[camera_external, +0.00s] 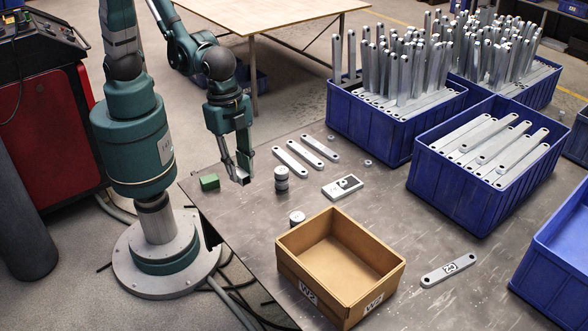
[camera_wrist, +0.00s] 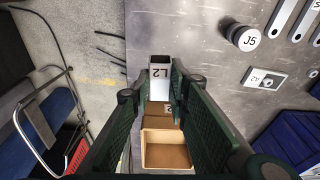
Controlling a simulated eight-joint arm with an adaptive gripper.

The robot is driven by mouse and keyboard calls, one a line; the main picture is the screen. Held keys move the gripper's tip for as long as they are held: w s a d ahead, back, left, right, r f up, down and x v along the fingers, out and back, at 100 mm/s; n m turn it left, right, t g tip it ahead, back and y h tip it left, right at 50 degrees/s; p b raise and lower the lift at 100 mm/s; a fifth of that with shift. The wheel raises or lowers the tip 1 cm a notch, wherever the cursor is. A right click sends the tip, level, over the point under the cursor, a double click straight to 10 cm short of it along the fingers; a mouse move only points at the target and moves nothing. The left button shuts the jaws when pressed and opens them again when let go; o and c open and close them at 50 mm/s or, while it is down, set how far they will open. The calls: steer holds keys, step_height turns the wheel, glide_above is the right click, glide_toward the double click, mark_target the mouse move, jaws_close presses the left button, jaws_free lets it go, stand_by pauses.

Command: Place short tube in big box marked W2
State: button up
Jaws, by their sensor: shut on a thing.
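My gripper (camera_external: 243,179) is shut on a short grey square tube (camera_wrist: 158,73), whose near face reads L2 in the wrist view. The tube sits between the fingertips, its hollow end showing. In the external view the fingers point down over the table's left part, and the tube is small and partly hidden there. The big open cardboard box (camera_external: 347,294) stands at the table's front with W2 labels on its outer sides; its visible inside is empty. My gripper is behind and to the left of it, apart from it. The box (camera_wrist: 167,135) also shows between my fingers in the wrist view.
A green block (camera_external: 209,182), stacked round pieces (camera_external: 282,180) and another round piece (camera_external: 297,217) stand near my gripper. Flat brackets (camera_external: 291,161) and a rectangular plate (camera_external: 342,187) lie beyond. Blue bins (camera_external: 478,192) of metal parts line the right. A marked bracket (camera_external: 449,269) lies right of the box.

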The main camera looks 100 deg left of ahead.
steer(key=w+d+r+p, duration=0.1)
steer(key=w+d, duration=0.4)
steer(key=w, duration=0.2)
steer(key=w+d+p, duration=0.1)
steer(key=w+d, duration=0.3)
steer(key=w, duration=0.3)
steer(key=m+p, duration=0.1)
steer(key=p, duration=0.1)
glide_above(333, 275)
steer(key=f, duration=0.6)
steer(key=shift+s+a+f+b, duration=0.1)
steer(key=shift+s+f+b, duration=0.15)
steer(key=shift+b, duration=0.05)
steer(key=shift+f, duration=0.1)
steer(key=shift+f+b, duration=0.5)
steer(key=shift+f, duration=2.5)
steer(key=shift+f+b, duration=0.3)
steer(key=shift+f, duration=1.6)
steer(key=shift+f, duration=0.2)
